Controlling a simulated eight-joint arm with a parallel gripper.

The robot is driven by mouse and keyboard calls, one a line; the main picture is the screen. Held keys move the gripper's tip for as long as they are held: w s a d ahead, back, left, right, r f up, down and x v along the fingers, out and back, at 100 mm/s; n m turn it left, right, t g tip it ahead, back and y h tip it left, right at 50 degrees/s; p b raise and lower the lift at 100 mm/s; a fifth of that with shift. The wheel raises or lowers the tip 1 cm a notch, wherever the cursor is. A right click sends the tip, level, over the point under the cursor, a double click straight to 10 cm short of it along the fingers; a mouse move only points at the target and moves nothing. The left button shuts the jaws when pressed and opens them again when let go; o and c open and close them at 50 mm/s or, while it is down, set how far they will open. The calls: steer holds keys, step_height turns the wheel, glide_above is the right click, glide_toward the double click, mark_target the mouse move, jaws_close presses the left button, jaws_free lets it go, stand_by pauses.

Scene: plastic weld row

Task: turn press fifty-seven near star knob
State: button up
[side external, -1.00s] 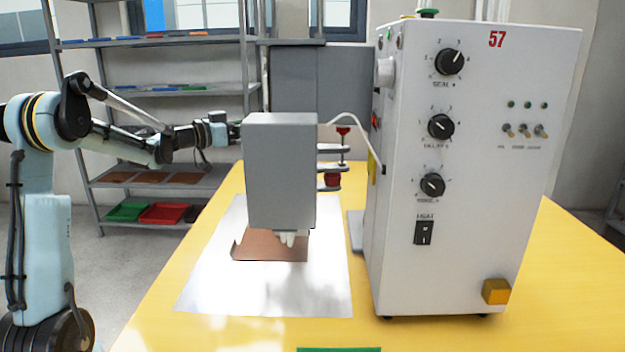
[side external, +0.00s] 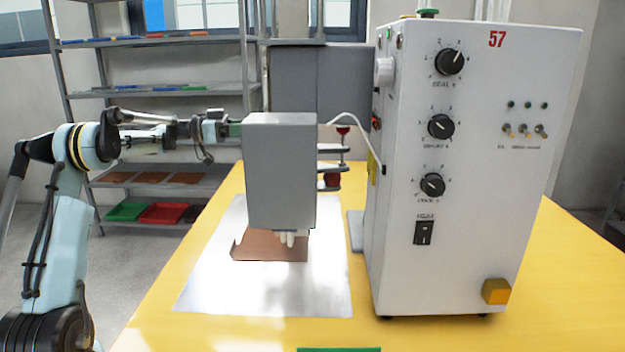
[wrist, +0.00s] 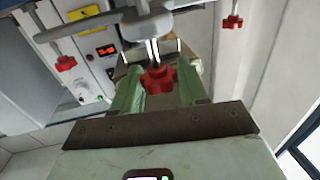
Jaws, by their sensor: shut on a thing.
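Press fifty-seven is the white cabinet (side external: 455,170) with a red "57" on its face, at the right in the side view. Red star knobs show beside it, an upper one (side external: 343,130) and a lower one (side external: 332,180), partly hidden by a grey press head. In the wrist view my gripper (wrist: 158,88) has its two green fingers on either side of a red star knob (wrist: 158,78) and is shut on it. The knob sits at the end of a bolt under a grey arm. In the side view the grey head hides my fingertips.
Two more red star knobs, left (wrist: 65,63) and right (wrist: 232,22), show in the wrist view. The grey press head (side external: 281,170) stands over a metal sheet (side external: 210,285) with a brown piece (side external: 262,248). The yellow table's (side external: 570,290) right part is clear.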

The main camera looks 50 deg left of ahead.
steer(key=shift+m+g+h, duration=0.9)
steer(key=shift+h, duration=0.2)
steer(key=shift+m+g+h, duration=1)
steer(key=shift+g, duration=0.2)
steer(key=o, duration=0.9)
steer(key=shift+o, duration=0.2)
steer(key=shift+n+t+y, duration=0.7)
steer(key=shift+t, duration=0.1)
